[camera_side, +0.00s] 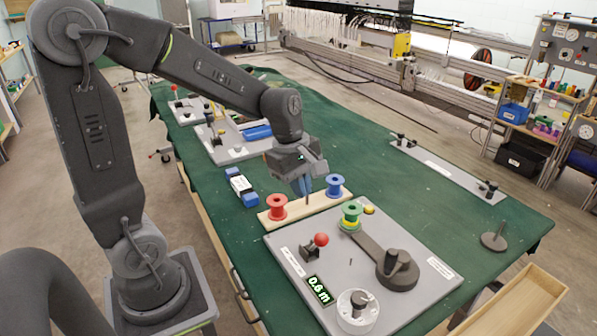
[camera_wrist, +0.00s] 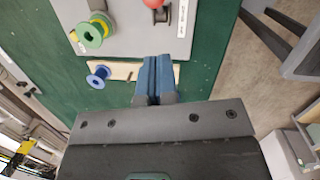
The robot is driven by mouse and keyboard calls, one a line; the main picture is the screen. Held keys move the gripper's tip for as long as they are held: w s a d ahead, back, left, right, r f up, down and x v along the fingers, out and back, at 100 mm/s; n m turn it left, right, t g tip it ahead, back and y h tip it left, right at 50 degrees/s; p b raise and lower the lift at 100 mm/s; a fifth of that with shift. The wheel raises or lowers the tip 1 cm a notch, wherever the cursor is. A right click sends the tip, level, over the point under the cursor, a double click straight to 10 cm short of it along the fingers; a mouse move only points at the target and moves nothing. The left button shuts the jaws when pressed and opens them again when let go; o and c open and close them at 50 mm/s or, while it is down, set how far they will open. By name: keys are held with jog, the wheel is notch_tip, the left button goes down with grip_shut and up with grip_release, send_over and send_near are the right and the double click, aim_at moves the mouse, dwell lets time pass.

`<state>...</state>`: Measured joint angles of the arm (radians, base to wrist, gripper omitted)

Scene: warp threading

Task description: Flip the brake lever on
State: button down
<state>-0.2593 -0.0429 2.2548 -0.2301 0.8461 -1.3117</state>
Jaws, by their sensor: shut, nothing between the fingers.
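The lever with a red ball knob (camera_side: 321,240), the only knobbed lever I see on the grey plate (camera_side: 420,297), stands near the plate's left side. Its knob leans up and to the right of its dark bracket (camera_side: 309,252). In the wrist view the red knob (camera_wrist: 153,4) is cut off by the top edge. My gripper (camera_side: 304,187) points down above the wooden spool holder (camera_side: 291,208), behind the lever and apart from it. In the wrist view its blue fingers (camera_wrist: 155,78) are together with nothing between them.
A red spool (camera_side: 277,206) and a blue spool (camera_side: 334,185) stand on the holder, close to my gripper. A green spool (camera_side: 351,213), a dark arm with a hub (camera_side: 398,268), a white dial (camera_side: 357,309) and a "0.8 m" display (camera_side: 318,290) are on the plate.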

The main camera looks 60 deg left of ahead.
jog(key=r, duration=0.4)
jog(key=shift+s+a, duration=0.1)
jog(key=shift+s, duration=0.2)
jog(key=s+d+r+m+t, duration=0.2)
jog(key=s+m, duration=0.3)
jog(key=m, duration=0.4)
jog(key=s+d+r+m+t+y, duration=0.1)
jog(key=s+d+r+m+t, duration=0.1)
jog(key=s+m, duration=0.4)
jog(key=shift+d+m+y, duration=0.3)
jog(key=shift+d+m, duration=0.55)
jog(key=shift+m, duration=1.45)
